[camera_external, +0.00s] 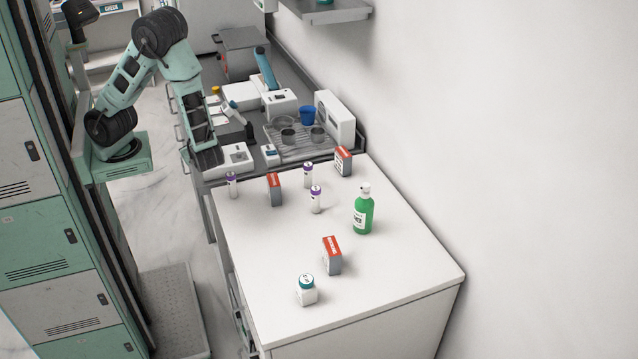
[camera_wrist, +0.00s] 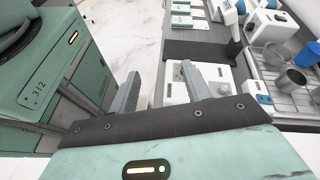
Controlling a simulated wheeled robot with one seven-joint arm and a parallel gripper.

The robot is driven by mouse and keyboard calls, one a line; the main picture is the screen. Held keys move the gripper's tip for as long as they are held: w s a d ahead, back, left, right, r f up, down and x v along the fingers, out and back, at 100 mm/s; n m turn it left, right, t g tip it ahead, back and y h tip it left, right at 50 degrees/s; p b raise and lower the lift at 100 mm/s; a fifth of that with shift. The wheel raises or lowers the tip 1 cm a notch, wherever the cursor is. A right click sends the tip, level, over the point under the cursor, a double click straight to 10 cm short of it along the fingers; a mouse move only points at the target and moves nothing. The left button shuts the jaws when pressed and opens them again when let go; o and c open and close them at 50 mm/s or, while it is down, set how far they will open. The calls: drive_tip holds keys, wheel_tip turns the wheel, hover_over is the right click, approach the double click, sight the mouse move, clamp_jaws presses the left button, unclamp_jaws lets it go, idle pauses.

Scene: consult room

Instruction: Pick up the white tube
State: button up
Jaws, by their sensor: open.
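Three white tubes with purple caps stand upright on the white table in the external view. One white tube (camera_external: 232,186) is at the left edge, one (camera_external: 308,176) is farther back in the middle, and one (camera_external: 316,201) is just in front of that. My gripper (camera_wrist: 162,88) is open in the wrist view, with nothing visible between its fingers. My arm is bent down beside the grey counter, behind and left of the tubes. The fingers are hard to make out in the external view. No tube shows in the wrist view.
A blue cup (camera_external: 307,116) and lab devices crowd the counter behind. Green lockers (camera_external: 45,190) stand left. The table's front right is clear.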

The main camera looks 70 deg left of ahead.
drive_tip(key=s+d+f+m+t+b, duration=0.2)
drive_tip(key=d+f+m+t+b, duration=0.1)
drive_tip(key=d+f+m+t, duration=0.55)
drive_tip(key=m+t+h+b, duration=0.2)
drive_tip(key=m+t+h, duration=0.1)
drive_tip(key=m+t, duration=0.35)
approach(232, 180)
drive_tip(key=shift+t, duration=0.4)
drive_tip(key=w+a+p, duration=0.2)
drive_tip(key=a, duration=0.1)
drive_tip(key=w+a+p, duration=0.1)
drive_tip(key=shift+a+f+p, duration=0.15)
drive_tip(key=shift+f+p, duration=0.2)
drive_tip(key=shift+f, duration=0.05)
drive_tip(key=shift+f+p+x, duration=0.25)
drive_tip(key=shift+p+x, duration=0.4)
drive_tip(key=shift+x, duration=0.9)
drive_tip(key=shift+f+p+x, duration=0.2)
drive_tip(key=shift+p+x, duration=0.4)
drive_tip(key=shift+x, duration=0.9)
drive_tip(key=c, duration=0.9)
